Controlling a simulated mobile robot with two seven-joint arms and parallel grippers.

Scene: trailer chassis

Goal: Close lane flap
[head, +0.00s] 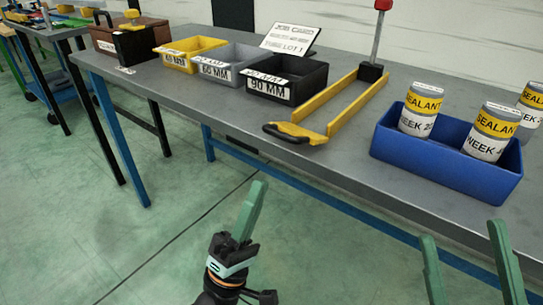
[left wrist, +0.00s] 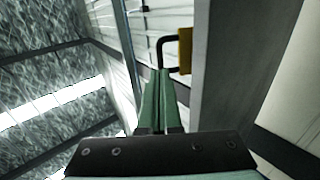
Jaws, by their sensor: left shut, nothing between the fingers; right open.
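The lane is a pair of yellow rails (head: 352,100) running back from the table's front edge. At its near end lies a yellow flap (head: 298,132) with a black handle (head: 284,133) at the front edge. The left wrist view also shows the black handle (left wrist: 165,50) and a yellow part (left wrist: 185,50). My left gripper (head: 258,186) is shut and empty, below and in front of the table edge. In the left wrist view its fingertips (left wrist: 158,76) appear close to the handle; contact cannot be told. My right gripper (head: 458,232) is open and empty at the lower right.
A blue bin (head: 440,165) with sealant cans (head: 421,108) stands right of the lane. Black (head: 310,85), grey (head: 220,75) and yellow (head: 180,60) bins stand left of it. A red-topped post (head: 377,40) rises at the lane's far end. Floor in front is clear.

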